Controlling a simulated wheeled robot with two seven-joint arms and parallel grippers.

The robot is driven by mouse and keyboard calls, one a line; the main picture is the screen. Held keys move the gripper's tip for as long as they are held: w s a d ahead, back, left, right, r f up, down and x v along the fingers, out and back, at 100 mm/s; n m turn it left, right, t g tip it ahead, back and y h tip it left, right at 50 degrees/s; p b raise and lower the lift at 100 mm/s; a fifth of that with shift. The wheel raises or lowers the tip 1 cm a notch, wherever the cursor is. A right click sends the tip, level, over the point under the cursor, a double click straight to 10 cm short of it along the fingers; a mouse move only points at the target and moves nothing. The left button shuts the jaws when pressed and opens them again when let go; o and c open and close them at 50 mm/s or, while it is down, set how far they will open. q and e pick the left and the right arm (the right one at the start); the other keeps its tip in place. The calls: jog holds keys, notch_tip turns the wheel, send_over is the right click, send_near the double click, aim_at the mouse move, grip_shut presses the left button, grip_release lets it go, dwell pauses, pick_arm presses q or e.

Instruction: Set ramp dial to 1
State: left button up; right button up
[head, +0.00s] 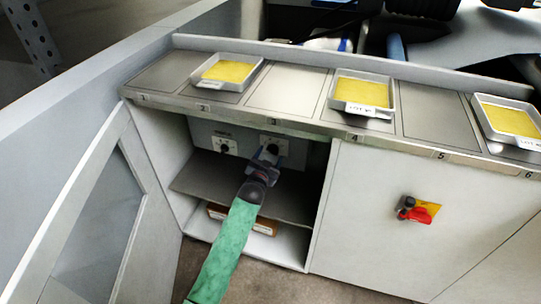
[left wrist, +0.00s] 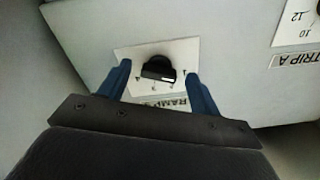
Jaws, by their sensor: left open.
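The ramp dial, a black knob (left wrist: 158,68) on a white plate, shows in the left wrist view with a label beginning "RAMP" below it. In the head view its plate (head: 286,144) is the right one on the cabinet's inner back panel. My left gripper (left wrist: 159,86) is open, with one blue finger on each side of the knob; I cannot tell whether they touch it. In the head view my left gripper (head: 265,154) reaches into the cabinet and covers part of the dial. The scale figures near the knob are too small to read. My right gripper is not in view.
A second dial (head: 224,147) sits to the left; its "TRIP A" label (left wrist: 296,60) shows in the wrist view. A shelf (head: 205,180) lies below the dials. An open door (head: 100,215) stands at left. Trays with yellow slabs (head: 229,71) rest on the counter. A red switch (head: 416,214) is at right.

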pick_arm(q)
jog(key=v, duration=0.6)
jog(key=shift+s, duration=0.2)
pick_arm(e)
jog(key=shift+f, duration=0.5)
